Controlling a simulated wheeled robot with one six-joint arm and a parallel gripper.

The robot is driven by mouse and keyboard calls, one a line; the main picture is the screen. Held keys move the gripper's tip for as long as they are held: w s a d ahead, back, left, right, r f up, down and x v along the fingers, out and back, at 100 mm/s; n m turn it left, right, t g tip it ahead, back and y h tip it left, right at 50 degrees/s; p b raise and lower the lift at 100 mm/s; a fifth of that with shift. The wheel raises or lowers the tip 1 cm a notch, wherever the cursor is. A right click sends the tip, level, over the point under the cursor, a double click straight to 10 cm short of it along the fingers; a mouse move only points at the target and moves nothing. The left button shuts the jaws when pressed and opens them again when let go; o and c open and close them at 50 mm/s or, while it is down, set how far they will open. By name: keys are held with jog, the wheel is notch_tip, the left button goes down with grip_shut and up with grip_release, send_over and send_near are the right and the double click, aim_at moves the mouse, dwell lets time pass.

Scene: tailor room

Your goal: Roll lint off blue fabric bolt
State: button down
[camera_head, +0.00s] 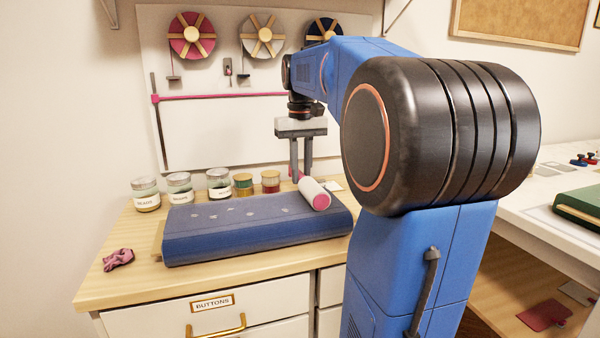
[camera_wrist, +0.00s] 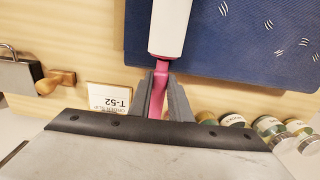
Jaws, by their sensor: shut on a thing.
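The blue fabric bolt (camera_head: 250,239) lies flat on the wooden cabinet top. Several small white lint marks show on its upper face, and several also show on the bolt in the wrist view (camera_wrist: 232,40). The lint roller (camera_head: 314,194) has a white cylinder with a pink end and lies at the right end of the bolt's top. My gripper (camera_head: 301,176) points down behind it. In the wrist view my gripper (camera_wrist: 162,98) is shut on the roller's pink handle (camera_wrist: 160,82). The white cylinder (camera_wrist: 170,26) is over the blue fabric, clear of the visible lint; whether it touches is unclear.
Several labelled jars (camera_head: 146,194) and spools stand behind the bolt. A crumpled pink cloth (camera_head: 118,259) lies at front left. A card marked T-52 (camera_wrist: 108,97) and a metal tool with a wooden knob (camera_wrist: 48,84) lie near my gripper. A green book (camera_head: 580,205) lies far right.

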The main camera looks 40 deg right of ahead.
jog(key=shift+d, duration=0.1)
jog(key=shift+s+d, duration=0.3)
jog(key=shift+d, duration=0.35)
jog(key=shift+s+d, duration=0.25)
jog(key=shift+d, duration=0.4)
jog(key=shift+w+a, duration=0.3)
jog(key=shift+a, duration=0.4)
jog(key=shift+w+a, duration=0.25)
jog(key=shift+a, duration=0.45)
jog(key=shift+a, duration=0.1)
jog(key=shift+w+a, duration=0.3)
jog(key=shift+a, duration=0.35)
jog(key=shift+w+a, duration=0.3)
jog(key=shift+a, duration=0.35)
jog(key=shift+w+a, duration=0.3)
jog(key=shift+a, duration=0.4)
jog(key=shift+w+a, duration=0.25)
jog(key=shift+a, duration=0.45)
